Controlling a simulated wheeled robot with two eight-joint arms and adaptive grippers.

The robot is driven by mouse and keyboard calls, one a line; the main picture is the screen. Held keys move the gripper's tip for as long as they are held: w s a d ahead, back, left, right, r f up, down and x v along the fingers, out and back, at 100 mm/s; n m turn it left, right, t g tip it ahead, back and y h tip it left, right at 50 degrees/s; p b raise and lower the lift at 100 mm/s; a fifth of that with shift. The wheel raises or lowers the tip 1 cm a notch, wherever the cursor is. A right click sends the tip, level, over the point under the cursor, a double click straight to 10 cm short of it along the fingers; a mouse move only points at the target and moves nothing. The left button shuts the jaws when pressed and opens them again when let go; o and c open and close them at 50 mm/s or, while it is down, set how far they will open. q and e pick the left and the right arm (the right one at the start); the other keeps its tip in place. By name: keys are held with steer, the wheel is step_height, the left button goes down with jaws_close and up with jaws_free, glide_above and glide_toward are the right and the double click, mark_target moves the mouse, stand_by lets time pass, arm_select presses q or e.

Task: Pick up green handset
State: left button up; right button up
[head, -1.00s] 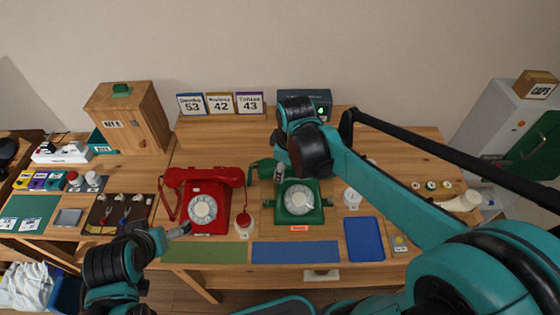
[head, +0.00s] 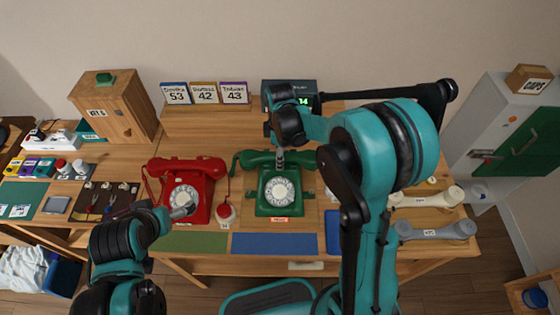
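The green dial phone (head: 278,200) stands at the middle of the desk. Its green handset (head: 256,158) lies across the top of the phone. My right gripper (head: 280,158) points down over the middle of the handset and hides part of it. The gripper is too small and dark to tell whether its fingers are open, or whether they touch the handset. My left gripper (head: 182,209) is low at the front of the red dial phone (head: 187,190), away from the green one. Its finger state is unclear.
A white pot with a red top (head: 226,213) stands between the phones. A blue mat (head: 275,244) and a green mat (head: 190,241) lie in front. Number cards (head: 205,93) stand behind. Cream (head: 425,199) and grey (head: 435,231) handsets lie at the right.

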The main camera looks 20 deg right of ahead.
steer(key=shift+f, duration=0.55)
